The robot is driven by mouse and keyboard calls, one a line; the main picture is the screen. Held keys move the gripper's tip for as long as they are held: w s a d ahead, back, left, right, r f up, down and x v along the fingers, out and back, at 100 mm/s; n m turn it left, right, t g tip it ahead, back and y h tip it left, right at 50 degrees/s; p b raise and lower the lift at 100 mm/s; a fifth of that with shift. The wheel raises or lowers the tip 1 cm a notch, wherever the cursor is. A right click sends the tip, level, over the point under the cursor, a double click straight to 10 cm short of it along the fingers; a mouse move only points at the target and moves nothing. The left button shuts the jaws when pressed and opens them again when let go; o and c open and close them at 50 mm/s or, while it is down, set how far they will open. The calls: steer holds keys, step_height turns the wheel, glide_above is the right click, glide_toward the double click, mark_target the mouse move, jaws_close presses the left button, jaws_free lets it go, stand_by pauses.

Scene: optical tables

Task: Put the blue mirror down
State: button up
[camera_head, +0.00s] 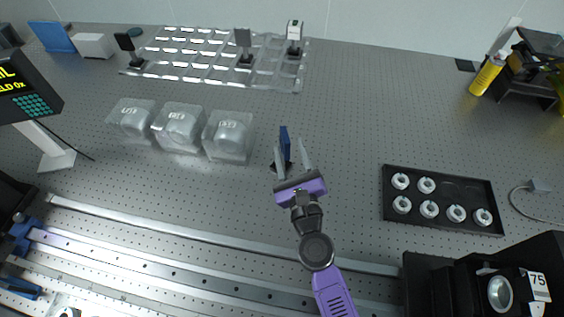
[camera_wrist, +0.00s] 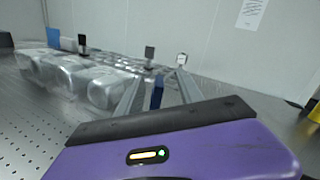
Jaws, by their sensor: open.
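The blue mirror (camera_head: 285,143) stands upright on a small dark base on the perforated table (camera_head: 340,120), right of the clear boxes. My gripper (camera_head: 291,158) is open, with its two grey fingers on either side of the mirror. In the wrist view the mirror (camera_wrist: 157,92) shows as a narrow blue strip between the fingers, with a gap visible on each side. The mirror's lower part is hidden there behind my gripper's purple body.
Clear boxes (camera_head: 180,128) stand to the left. A black tray (camera_head: 445,219) of white rings is at right. A metal rail (camera_head: 200,232) crosses in front. The table behind the mirror is bare.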

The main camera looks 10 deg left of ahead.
mark_target(282, 128)
step_height(282, 128, down, 2)
steer(key=shift+d+f+m, duration=0.1)
steer(key=shift+f+m, duration=0.05)
steer(key=shift+m, duration=0.95)
steer(key=shift+s+f+m+g, duration=0.1)
steer(key=shift+m+g, duration=0.2)
steer(key=shift+m, duration=0.7)
steer(key=b+x, duration=0.1)
steer(key=x, duration=0.3)
steer(key=b+x, duration=0.1)
steer(key=x, duration=0.3)
steer(key=shift+f, duration=0.25)
steer(key=shift+s, duration=0.1)
jaws_close()
steer(key=shift+r, duration=0.1)
